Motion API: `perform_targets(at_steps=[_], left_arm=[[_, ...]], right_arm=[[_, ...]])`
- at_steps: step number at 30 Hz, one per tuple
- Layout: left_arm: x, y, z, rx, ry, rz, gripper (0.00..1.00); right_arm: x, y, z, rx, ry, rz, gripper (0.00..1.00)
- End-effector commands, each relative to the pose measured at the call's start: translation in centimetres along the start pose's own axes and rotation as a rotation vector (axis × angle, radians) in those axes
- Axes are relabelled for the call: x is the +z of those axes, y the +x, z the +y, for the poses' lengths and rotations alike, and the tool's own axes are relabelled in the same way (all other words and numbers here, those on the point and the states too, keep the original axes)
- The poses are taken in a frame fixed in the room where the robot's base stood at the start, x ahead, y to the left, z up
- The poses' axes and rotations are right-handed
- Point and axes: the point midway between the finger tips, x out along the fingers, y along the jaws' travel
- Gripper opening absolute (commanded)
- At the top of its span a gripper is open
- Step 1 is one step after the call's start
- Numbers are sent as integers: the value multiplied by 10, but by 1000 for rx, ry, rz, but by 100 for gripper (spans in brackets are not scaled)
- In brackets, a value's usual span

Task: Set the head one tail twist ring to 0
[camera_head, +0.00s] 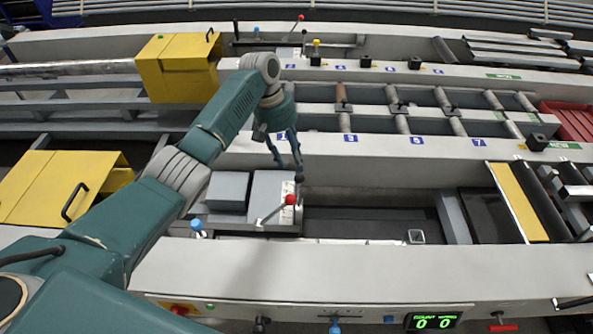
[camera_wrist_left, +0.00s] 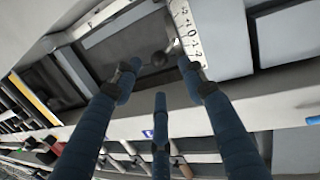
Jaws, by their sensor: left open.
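My left gripper (camera_head: 286,164) points down over the grey block (camera_head: 272,184) near the middle of the head view. Its blue fingers are spread with nothing between them; they also show in the left wrist view (camera_wrist_left: 158,80). On the block are a white scale plate (camera_head: 287,188) and a lever with a red ball (camera_head: 290,200).
A blue knob (camera_head: 196,225) stands left of the block. Yellow covers (camera_head: 180,66) (camera_head: 62,188) lie to the left. A second red-balled lever (camera_head: 300,18) stands at the back. A green display (camera_head: 435,321) on the front panel reads 0 0.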

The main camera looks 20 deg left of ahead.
Motion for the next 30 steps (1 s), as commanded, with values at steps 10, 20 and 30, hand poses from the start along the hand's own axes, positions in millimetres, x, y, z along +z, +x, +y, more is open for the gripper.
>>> perform_targets(at_steps=[10,20,30], left_arm=[[0,-36,0,0,-1,0,42],[0,-36,0,0,-1,0,42],[3,-66,7,0,-1,1,42]], right_arm=[[0,0,0,-1,0,1,0],[-1,0,-1,-1,0,1,0],[-3,-30,0,-1,1,1,0]])
